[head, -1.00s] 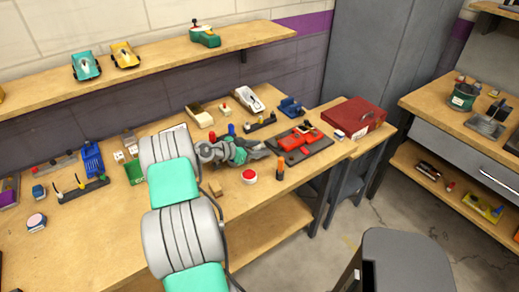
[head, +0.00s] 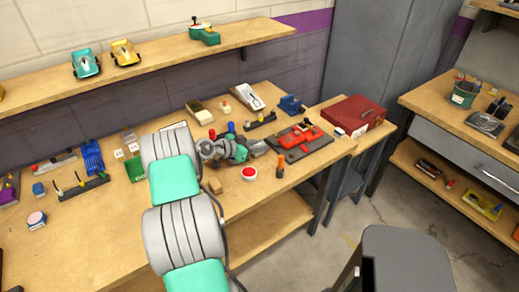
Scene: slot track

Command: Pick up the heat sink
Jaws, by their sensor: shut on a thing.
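My gripper (head: 254,148) is low over the middle of the workbench, left of the red car, with its jaws pointing right. It is shut on a small grey piece at its tip, which appears to be the heat sink. The jaws and wrist hide most of this piece, and its fins are too small to make out. I cannot tell whether it is clear of the bench top.
A red car (head: 298,137) on a dark base is just right of my gripper. A red button (head: 249,174) and an orange-black tool (head: 280,172) stand in front. A blue finned block (head: 93,157) is far left. The bench (head: 110,235) is clear at front left.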

